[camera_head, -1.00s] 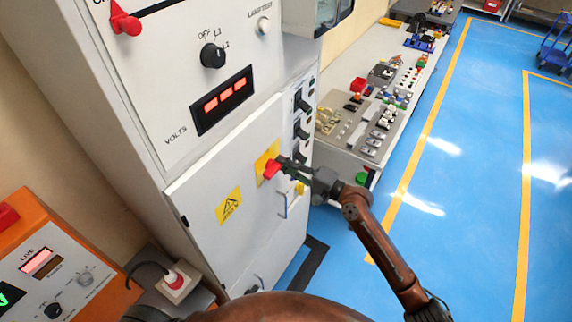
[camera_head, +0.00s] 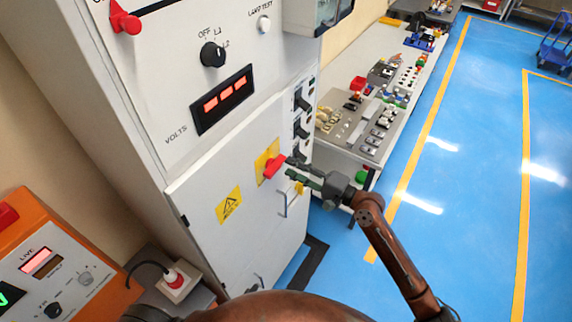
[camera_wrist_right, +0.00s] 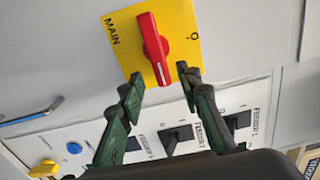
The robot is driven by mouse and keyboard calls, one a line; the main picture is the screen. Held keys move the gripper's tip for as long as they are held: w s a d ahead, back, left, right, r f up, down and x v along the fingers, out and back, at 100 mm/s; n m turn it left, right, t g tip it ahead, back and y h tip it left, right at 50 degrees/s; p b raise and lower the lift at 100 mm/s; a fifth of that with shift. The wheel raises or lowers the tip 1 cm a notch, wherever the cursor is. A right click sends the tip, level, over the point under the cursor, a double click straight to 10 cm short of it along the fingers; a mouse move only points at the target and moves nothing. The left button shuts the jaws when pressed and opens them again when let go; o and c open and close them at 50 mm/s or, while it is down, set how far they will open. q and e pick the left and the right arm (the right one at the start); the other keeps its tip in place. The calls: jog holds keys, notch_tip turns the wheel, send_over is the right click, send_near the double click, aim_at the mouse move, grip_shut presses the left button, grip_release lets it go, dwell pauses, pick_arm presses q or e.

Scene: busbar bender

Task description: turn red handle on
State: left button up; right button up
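The red handle (camera_head: 274,167) sits on a yellow plate (camera_head: 262,156) on the cabinet door. In the right wrist view the red handle (camera_wrist_right: 153,47) is upright in the picture, tilted slightly, with its white-marked end toward my fingers. Its yellow plate (camera_wrist_right: 122,37) reads MAIN at the left and O at the right. My right gripper (camera_head: 292,168) is in front of the handle. In the wrist view the right gripper (camera_wrist_right: 159,78) is open, one fingertip on either side of the handle's near end; contact cannot be told. My left gripper is not in view.
The grey cabinet (camera_head: 190,130) has another red handle (camera_head: 125,20) at its top left. Black switches (camera_head: 300,128) line its right side. A blue door handle (camera_head: 285,203) is below my right gripper. An orange unit (camera_head: 40,260) stands left; blue floor (camera_head: 460,180) is open at right.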

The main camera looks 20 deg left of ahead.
jog(key=v, duration=0.8)
jog(key=shift+d, duration=0.1)
